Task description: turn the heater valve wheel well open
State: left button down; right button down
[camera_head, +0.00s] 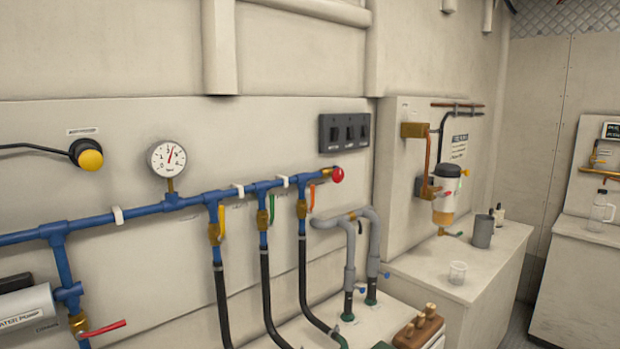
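No wheel in the head view can be surely told as the heater valve wheel; the labels are too small to read. A round red knob (337,174) sits at the right end of the blue manifold pipe (190,201). A round yellow knob (90,159) on a black mount is on the wall at the left. Three valves under the manifold carry a yellow handle (222,220), a green handle (271,207) and an orange handle (312,196). A red lever (103,329) is at the lower left. Neither gripper is in view.
A pressure gauge (167,159) and a black switch panel (344,132) are on the wall. Black hoses (266,290) hang below the manifold.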

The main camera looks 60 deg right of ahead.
aim_at(338, 174)
jog(key=l+z, duration=0.1)
jog(key=z, duration=0.3)
jog(key=i+z, duration=0.1)
jog(key=z, duration=0.3)
jog(key=i+z, duration=0.1)
jog(key=z, duration=0.75)
jog(key=i+z, duration=0.15)
jog(key=z, duration=0.25)
